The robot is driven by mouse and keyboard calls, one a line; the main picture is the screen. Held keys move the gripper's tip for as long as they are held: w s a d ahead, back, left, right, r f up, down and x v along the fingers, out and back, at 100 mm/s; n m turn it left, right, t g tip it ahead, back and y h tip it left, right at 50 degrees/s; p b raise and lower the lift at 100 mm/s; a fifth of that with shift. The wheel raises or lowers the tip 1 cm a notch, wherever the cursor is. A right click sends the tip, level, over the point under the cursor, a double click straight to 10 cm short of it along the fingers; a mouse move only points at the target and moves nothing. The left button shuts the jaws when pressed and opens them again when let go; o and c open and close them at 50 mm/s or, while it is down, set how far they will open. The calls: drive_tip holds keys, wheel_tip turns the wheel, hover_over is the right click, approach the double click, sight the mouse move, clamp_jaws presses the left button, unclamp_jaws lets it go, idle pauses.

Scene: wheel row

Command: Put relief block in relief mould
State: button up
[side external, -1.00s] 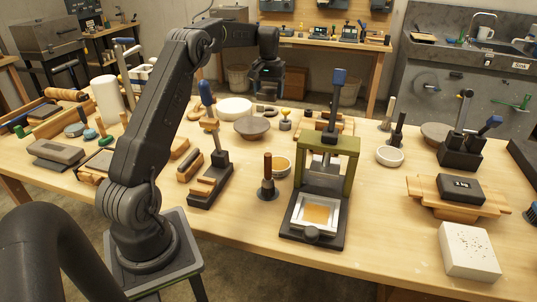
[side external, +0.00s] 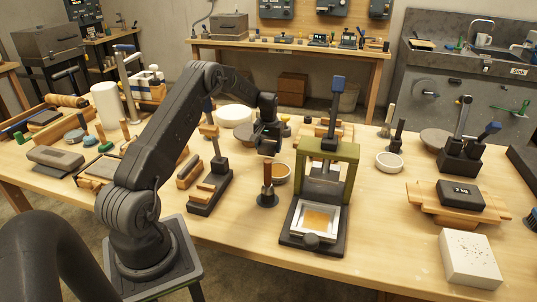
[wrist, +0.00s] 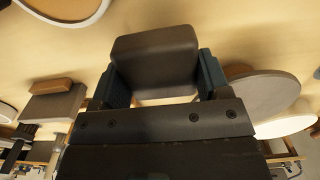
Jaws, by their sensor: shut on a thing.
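My gripper (wrist: 155,85) is shut on a dark brown, rounded block (wrist: 155,50), which I take to be the relief block. The block sits between the two blue-grey fingers in the wrist view. In the side view my gripper (side external: 268,143) hangs above the table, just left of the green press, and the held block is hard to make out there. A square pale metal frame with an amber floor (side external: 318,220) lies on the press's black base. It looks like the relief mould, but I cannot be sure. It appears empty and is below and right of my gripper.
The green press frame (side external: 352,165) with its upright blue-topped lever (side external: 338,95) rises behind the amber-floored frame.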

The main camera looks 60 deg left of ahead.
sight(269, 147)
drive_tip(key=shift+f, duration=1.7)
drive_tip(key=shift+f, duration=0.1)
drive_tip(key=o, duration=1)
drive_tip(key=shift+f, duration=0.1)
drive_tip(key=shift+o, duration=0.2)
